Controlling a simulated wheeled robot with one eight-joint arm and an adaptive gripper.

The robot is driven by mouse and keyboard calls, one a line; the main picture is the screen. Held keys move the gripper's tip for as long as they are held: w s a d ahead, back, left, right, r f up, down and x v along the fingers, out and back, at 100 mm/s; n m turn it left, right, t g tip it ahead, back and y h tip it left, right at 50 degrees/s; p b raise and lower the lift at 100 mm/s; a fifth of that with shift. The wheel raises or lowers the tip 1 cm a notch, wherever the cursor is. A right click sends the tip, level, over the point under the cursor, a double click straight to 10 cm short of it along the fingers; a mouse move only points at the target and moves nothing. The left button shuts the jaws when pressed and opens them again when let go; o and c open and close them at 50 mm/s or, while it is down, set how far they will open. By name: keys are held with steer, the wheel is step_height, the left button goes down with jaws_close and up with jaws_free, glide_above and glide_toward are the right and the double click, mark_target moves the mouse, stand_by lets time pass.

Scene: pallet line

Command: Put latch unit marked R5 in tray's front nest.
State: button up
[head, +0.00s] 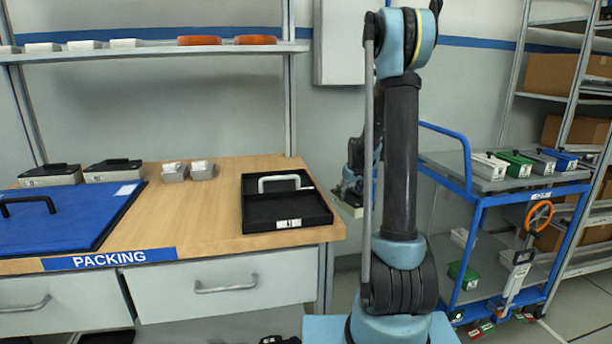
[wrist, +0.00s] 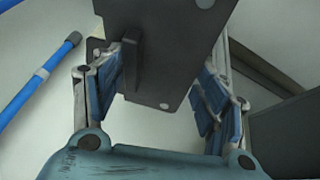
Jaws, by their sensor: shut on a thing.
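My gripper (head: 352,186) hangs behind my arm, between the bench and the blue cart. In the wrist view my gripper (wrist: 168,82) is shut on a dark grey flat-faced unit (wrist: 170,35) with a raised dark rib. In the head view only a pale lower part of the held unit (head: 350,209) shows; no R5 mark is visible on it. The black tray (head: 262,227) lies on the bench's right end, apart from my gripper. A pale handle shows toward its back and a white label on its front. The tray's front part looks empty.
The blue cart (head: 535,190) at right carries white, green, grey and blue units on top. The bench (head: 190,220) also holds a blue board (head: 80,225), two small grey bins and two dark-topped boxes. Bare wood lies left of the tray. A shelf (head: 150,52) runs above.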

steer(key=f+m, duration=0.2)
steer(key=w+f+m+h, duration=0.1)
steer(key=f+m, duration=0.1)
steer(key=f, duration=0.1)
steer(key=shift+w+f+h, duration=0.2)
steer(key=shift+f+h, duration=0.1)
steer(key=shift+f+m+h, duration=0.3)
steer(key=shift+f+m, duration=0.3)
steer(key=shift+f, duration=0.2)
steer(key=s+f, duration=0.6)
steer(key=f, duration=0.1)
steer(key=shift+s+f, duration=0.2)
steer(key=shift+f, duration=0.15)
